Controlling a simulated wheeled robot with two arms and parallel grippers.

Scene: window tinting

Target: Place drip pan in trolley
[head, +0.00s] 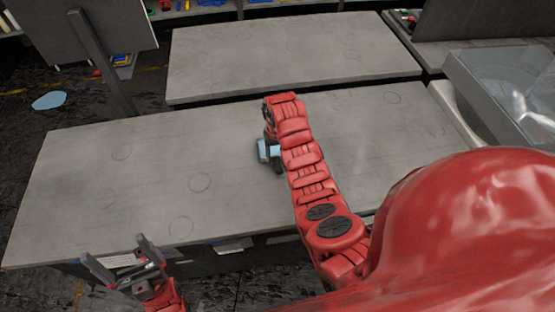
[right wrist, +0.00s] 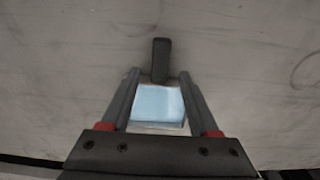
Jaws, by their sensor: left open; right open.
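A small light blue, square, pan-like thing (head: 263,152) with a dark grip lies on the near grey table; I cannot tell for sure that it is the drip pan. In the right wrist view the blue square (right wrist: 158,104) shows between the fingers, with the dark grip (right wrist: 161,60) beyond the tips. My right gripper (right wrist: 159,76) is open above or around it; contact cannot be told. In the head view my right arm partly hides it. My left gripper (head: 122,262) is open and empty at the table's near left edge. No trolley can be clearly made out.
The near grey table (head: 90,190) is mostly clear on its left. A second grey table (head: 290,55) behind is bare. A clear glass-like panel or box (head: 500,85) stands at the right. A light blue oval (head: 48,100) lies on the dark floor at left, near a panel on a post.

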